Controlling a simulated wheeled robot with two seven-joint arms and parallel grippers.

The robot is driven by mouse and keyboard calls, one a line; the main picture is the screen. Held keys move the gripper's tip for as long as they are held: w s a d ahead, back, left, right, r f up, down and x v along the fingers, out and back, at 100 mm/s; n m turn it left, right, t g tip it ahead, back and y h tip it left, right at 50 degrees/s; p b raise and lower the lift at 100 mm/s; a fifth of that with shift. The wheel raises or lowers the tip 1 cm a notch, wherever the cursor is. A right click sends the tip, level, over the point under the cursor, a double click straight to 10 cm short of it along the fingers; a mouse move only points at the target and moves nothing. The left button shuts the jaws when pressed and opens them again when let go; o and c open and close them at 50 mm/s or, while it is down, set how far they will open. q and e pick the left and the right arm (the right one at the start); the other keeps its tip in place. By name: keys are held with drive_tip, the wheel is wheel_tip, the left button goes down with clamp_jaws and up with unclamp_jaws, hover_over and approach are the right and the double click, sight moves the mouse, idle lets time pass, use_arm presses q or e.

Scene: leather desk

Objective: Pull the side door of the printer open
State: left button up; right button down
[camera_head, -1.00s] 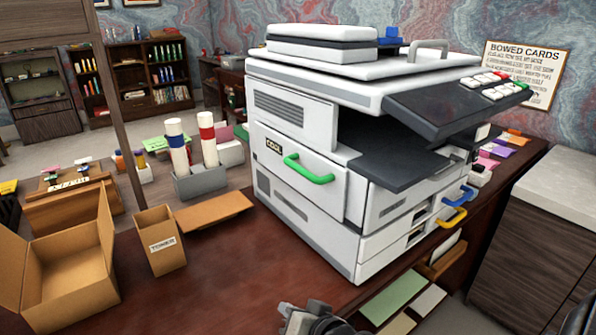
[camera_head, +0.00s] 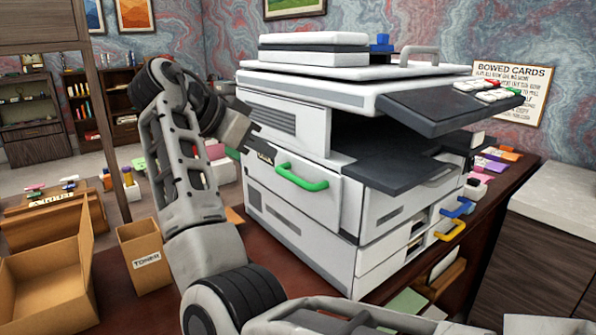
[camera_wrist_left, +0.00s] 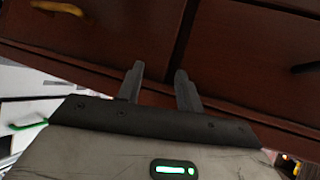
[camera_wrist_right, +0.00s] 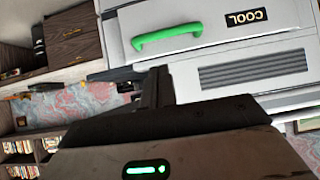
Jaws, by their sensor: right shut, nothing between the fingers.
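The white printer (camera_head: 345,95) stands on the desk. Its side door (camera_head: 322,208) bears a green handle (camera_head: 302,177) and looks closed. My right gripper (camera_head: 256,138) is beside the door's upper left part, left of and above the handle and not on it.
An open cardboard box (camera_head: 45,290) and a toner box (camera_head: 143,257) stand at the left. My right arm crosses in front of the desk's left part. Blue (camera_head: 458,208) and yellow (camera_head: 450,230) handles sit on the printer's right face. A grey-topped cabinet (camera_head: 535,255) stands at right.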

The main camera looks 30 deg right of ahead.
approach(313, 177)
drive_tip(key=x, duration=0.5)
drive_tip(key=shift+d+f+p, duration=0.15)
drive_tip(key=shift+d+p, duration=0.1)
drive_tip(key=shift+p, duration=0.15)
